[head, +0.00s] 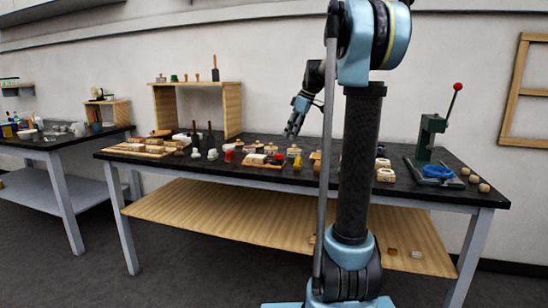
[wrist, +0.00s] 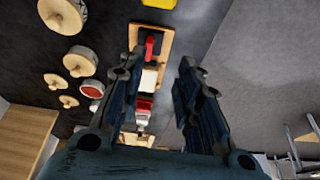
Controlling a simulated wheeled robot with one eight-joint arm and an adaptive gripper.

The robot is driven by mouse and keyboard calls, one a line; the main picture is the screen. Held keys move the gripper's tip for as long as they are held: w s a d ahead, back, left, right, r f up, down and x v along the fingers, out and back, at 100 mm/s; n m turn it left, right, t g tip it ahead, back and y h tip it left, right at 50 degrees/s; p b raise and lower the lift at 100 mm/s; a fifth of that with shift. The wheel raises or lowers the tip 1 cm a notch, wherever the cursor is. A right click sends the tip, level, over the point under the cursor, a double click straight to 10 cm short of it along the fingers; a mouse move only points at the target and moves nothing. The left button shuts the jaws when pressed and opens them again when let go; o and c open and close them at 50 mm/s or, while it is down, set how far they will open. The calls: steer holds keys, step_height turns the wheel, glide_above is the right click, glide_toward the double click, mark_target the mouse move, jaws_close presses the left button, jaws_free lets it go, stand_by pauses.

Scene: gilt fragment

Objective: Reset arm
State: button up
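My gripper (head: 297,117) hangs at the end of my arm above the middle of the black-topped table (head: 228,171) in the head view. In the wrist view my gripper (wrist: 157,75) has its two dark fingers spread apart, with nothing held between them. Through the gap I see a wooden board (wrist: 165,45) with a red piece and a pale block on it, on the dark surface beyond the fingertips. My arm stands upright in front of the table and hides part of its right half.
Many small wooden, red and yellow pieces lie along the table. A green press (head: 432,145) with a red-knobbed lever stands at the right. A wooden shelf box (head: 231,108) stands at the back left. A second table (head: 50,150) is at the far left.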

steer(key=s+d+f+m+h, duration=0.15)
steer(key=s+f+m, duration=0.3)
steer(key=s, duration=0.75)
steer(key=s+d+f+m+h, duration=0.1)
steer(key=s+d+f+m, duration=0.15)
steer(key=s+f, duration=0.65)
steer(key=s+d+f+m, duration=0.1)
steer(key=s+f+m, duration=0.2)
steer(key=s+f, duration=0.3)
steer(key=s+d+f+m+h, duration=0.1)
steer(key=s+f+m, duration=0.2)
steer(key=s+f, duration=0.4)
steer(key=s, duration=0.5)
steer(key=shift+d+t, duration=0.2)
steer(key=shift+t, duration=0.1)
steer(key=shift+h, duration=0.25)
steer(key=shift+w+f, duration=0.25)
steer(key=shift+w, duration=0.15)
